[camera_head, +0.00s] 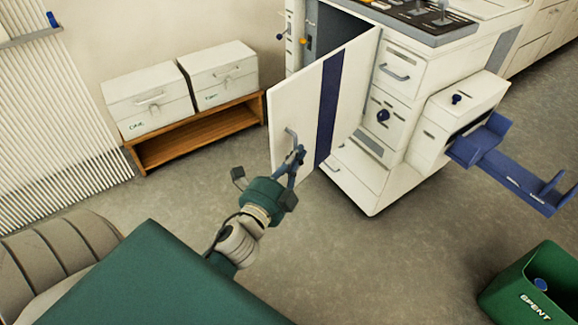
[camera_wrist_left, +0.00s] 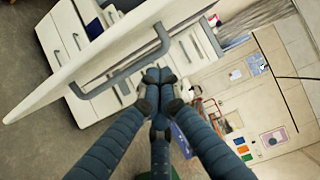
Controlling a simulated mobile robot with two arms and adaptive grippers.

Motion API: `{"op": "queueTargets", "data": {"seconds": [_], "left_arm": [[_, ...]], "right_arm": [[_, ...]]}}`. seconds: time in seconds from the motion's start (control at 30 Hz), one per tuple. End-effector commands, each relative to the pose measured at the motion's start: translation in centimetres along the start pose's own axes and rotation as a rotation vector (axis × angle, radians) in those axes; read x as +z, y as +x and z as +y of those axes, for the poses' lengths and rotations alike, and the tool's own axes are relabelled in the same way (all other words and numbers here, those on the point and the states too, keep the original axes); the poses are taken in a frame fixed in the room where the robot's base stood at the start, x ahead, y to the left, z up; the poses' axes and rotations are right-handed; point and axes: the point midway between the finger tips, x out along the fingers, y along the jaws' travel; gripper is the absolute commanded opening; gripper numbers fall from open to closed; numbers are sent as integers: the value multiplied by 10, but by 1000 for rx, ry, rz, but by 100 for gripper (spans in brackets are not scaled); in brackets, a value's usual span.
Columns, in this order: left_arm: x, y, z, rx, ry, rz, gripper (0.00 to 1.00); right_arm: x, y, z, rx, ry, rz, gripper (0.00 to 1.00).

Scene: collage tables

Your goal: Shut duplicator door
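The white duplicator door (camera_head: 305,110) with a dark blue stripe stands swung open from the duplicator (camera_head: 395,100), and the dark inside shows behind it. The door's grey bar handle (camera_head: 290,138) is on its near face; the handle (camera_wrist_left: 118,76) also shows large in the left wrist view, with the pale door panel (camera_wrist_left: 90,55) behind it. My left gripper (camera_head: 297,157) is at the handle's lower end. In the left wrist view its blue fingertips (camera_wrist_left: 158,76) meet, right beside the handle bar. The bar does not show between them; contact is unclear. My right gripper is out of view.
A blue tray (camera_head: 515,170) juts from the duplicator's right side. A green bin (camera_head: 535,290) stands at bottom right. A low wooden shelf (camera_head: 200,135) with two white boxes stands left of the door. The grey floor between is clear.

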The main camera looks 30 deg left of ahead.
Motion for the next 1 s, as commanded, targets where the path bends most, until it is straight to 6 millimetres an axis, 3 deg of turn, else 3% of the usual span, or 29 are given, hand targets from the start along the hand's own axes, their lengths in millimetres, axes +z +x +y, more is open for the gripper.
{"op": "queueTargets", "data": {"seconds": [0.03, 0.23, 0.77, 1.0], "left_arm": [[11, 0, 1, 4, 9, -2, 0], [30, 4, 2, 5, 4, -3, 0], [36, 5, 2, 5, 3, 5, 0], [51, 8, 3, 7, 10, 69, 0]], "right_arm": [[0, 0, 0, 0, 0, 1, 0], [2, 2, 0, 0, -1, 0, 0], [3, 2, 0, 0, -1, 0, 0], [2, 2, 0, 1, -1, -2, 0]]}}
